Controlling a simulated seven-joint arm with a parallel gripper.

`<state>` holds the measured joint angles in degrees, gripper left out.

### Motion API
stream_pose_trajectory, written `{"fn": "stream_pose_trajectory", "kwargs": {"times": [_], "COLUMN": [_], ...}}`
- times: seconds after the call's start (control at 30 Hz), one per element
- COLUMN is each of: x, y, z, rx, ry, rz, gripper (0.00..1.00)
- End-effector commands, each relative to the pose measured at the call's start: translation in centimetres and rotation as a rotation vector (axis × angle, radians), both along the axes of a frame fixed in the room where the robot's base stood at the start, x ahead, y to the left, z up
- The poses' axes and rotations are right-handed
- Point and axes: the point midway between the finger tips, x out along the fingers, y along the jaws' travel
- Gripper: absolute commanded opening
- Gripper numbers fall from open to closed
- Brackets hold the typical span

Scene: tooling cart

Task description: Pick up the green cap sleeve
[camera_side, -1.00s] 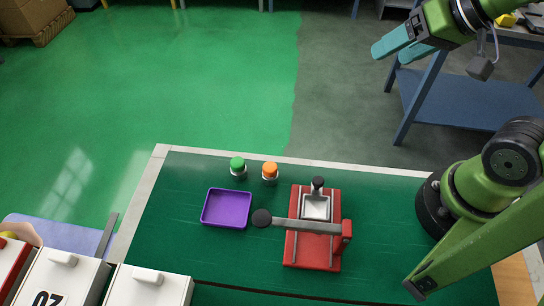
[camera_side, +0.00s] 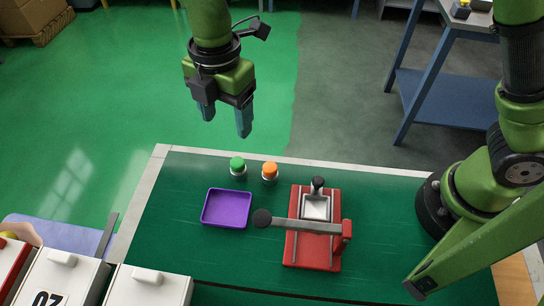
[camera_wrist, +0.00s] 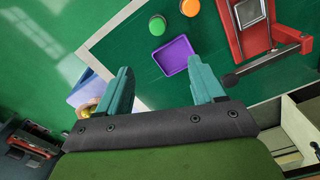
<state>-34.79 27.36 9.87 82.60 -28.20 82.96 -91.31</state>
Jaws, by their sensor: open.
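The green cap sleeve (camera_side: 237,163) stands upright on the green cart top, near its far edge, on a pale base. It also shows in the wrist view (camera_wrist: 157,25), at the top. My gripper (camera_side: 226,128) hangs in the air above and beyond it, fingers pointing down, apart from it. In the wrist view my gripper (camera_wrist: 163,90) shows its two teal fingers spread, with nothing between them. No part of the green cap is hidden.
An orange cap (camera_side: 270,170) stands just right of the green one. A purple tray (camera_side: 205,213) lies in front of them. A red press with a long lever (camera_side: 300,226) stands to the right. White drawers (camera_side: 150,290) line the near left.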

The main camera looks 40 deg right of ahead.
Motion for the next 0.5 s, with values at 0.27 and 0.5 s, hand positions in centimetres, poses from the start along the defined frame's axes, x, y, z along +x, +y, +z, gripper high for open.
{"fn": "stream_pose_trajectory", "kwargs": {"times": [0.27,0.5], "x": [0.2,0.1], "y": [-0.3,-0.4], "z": [0.4,-4.3], "rx": [-0.014,-0.015], "ry": [0.002,0.005], "rz": [0.215,0.218], "gripper": [0.67,0.67]}}
